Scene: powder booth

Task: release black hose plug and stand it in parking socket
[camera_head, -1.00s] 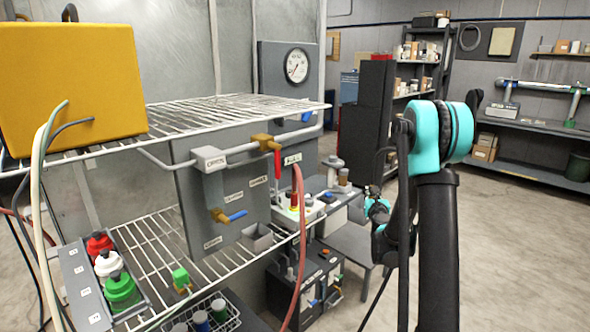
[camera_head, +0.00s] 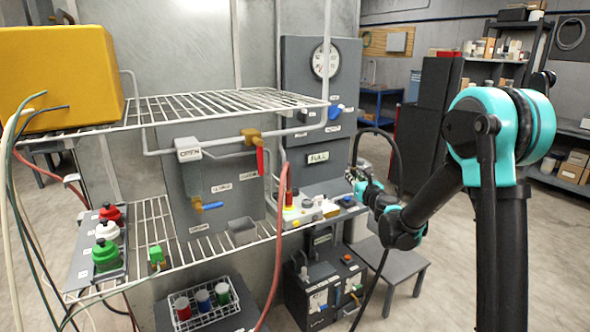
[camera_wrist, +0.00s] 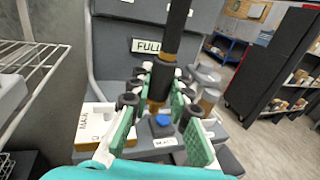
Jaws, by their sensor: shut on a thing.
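The black hose plug (camera_wrist: 168,50) stands roughly upright in the wrist view, a black shaft with a brass-coloured lower part. My gripper (camera_wrist: 161,98), with green pads, is shut on its lower end. In the head view my gripper (camera_head: 358,183) is at the right end of the grey control console, where the plug is too small to make out. A black hose (camera_head: 386,136) arcs up and over from there. The plug's tip is partly hidden by the fingers, so I cannot tell whether it sits in anything. I cannot pick out the parking socket for certain.
A grey panel with a FULL label (camera_head: 318,157) rises behind the console. A wire shelf (camera_head: 205,100), a red hose (camera_head: 279,235) and a grey stool (camera_head: 397,258) are near. Floor is clear at right.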

